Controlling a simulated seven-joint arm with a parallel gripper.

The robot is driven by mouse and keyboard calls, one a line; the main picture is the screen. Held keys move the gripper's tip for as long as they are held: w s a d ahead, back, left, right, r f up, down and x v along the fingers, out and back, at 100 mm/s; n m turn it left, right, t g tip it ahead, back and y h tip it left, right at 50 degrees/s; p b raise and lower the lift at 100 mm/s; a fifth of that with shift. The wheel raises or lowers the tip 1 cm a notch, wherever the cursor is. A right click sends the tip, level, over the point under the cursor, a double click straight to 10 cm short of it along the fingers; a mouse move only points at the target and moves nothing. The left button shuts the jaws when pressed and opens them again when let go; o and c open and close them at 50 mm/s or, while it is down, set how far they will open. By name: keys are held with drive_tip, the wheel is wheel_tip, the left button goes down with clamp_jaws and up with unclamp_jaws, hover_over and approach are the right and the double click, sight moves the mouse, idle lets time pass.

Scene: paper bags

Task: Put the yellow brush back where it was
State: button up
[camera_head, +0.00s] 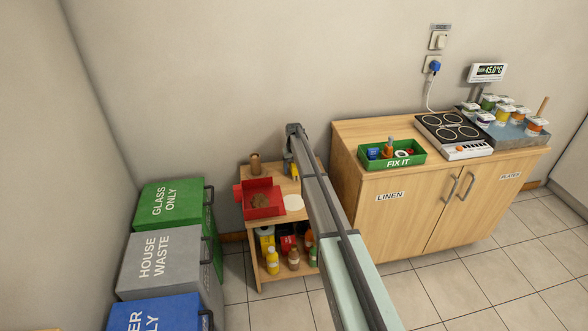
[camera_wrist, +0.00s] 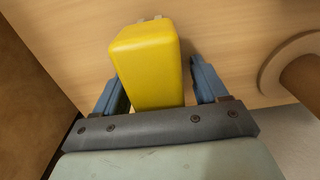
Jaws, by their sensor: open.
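The yellow brush (camera_wrist: 150,62) shows in the wrist view as a yellow block between my two blue fingers, with its far end near the wooden top. My gripper (camera_wrist: 158,78) is open around it, with a small gap beside the right finger; on the left I cannot tell whether it touches. In the head view the yellow piece (camera_head: 295,172) is small, under my gripper (camera_head: 291,158) at the back right of the small shelf top (camera_head: 270,221). My arm hides part of this area. I cannot tell bristles or whether the brush rests on the wood.
A red box (camera_head: 262,211) with brown contents, a white disc (camera_head: 294,202) and a brown cylinder (camera_head: 255,164) are on the shelf top. Bottles (camera_head: 272,262) stand below. A cabinet (camera_head: 365,215) with a green FIX IT tray (camera_head: 391,164) is right; bins (camera_head: 165,258) are left.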

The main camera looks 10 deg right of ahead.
drive_tip(key=shift+r, duration=0.1)
wheel_tip(320, 180, up, 12)
drive_tip(key=shift+r, duration=0.1)
idle(0.4)
idle(1.3)
